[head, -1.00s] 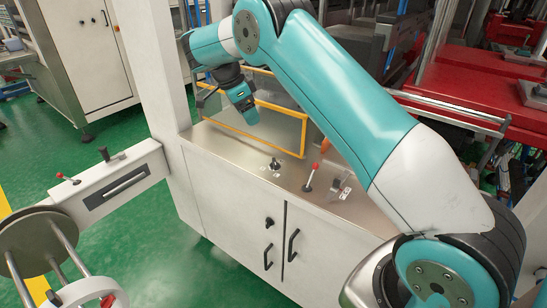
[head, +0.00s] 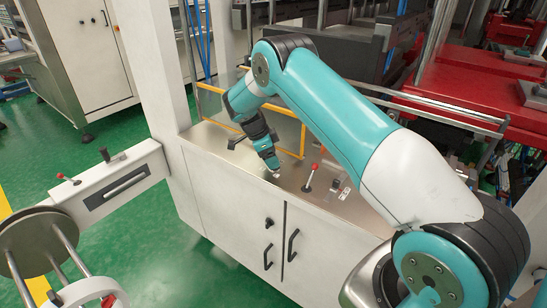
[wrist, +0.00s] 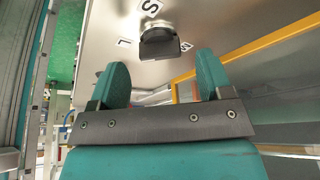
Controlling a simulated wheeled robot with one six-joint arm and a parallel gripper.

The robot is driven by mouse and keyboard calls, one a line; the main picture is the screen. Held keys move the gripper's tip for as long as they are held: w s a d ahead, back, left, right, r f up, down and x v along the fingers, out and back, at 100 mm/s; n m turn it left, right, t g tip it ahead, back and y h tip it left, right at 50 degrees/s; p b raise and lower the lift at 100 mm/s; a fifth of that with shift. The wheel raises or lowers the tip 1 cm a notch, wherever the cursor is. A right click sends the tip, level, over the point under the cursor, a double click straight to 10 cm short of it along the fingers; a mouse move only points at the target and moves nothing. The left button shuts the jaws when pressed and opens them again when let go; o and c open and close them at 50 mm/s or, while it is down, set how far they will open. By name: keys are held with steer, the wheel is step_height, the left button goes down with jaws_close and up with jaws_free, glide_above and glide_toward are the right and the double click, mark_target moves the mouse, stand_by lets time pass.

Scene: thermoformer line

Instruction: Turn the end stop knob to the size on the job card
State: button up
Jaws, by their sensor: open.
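The end stop knob (wrist: 160,42) shows in the wrist view as a dark grip bar on a round silver base, set in the steel top (wrist: 225,30). White size labels surround it: an S label (wrist: 152,7), an L label (wrist: 122,42) and an M label (wrist: 186,46). Which one the knob points to I cannot tell. My gripper (wrist: 160,70) is open and empty, its two teal fingers apart, with the knob ahead between them and not touched. In the head view my gripper (head: 274,170) is just above the steel top and hides the knob. No job card is readable.
A red-tipped lever (head: 311,178) stands on the steel top just right of my gripper. A yellow-framed guard (head: 289,137) stands behind it. Cabinet doors with black handles (head: 291,245) are below. Red machinery (head: 470,90) lies at the right.

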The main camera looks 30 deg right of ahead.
steer(key=shift+x, duration=1.2)
steer(key=c, duration=0.9)
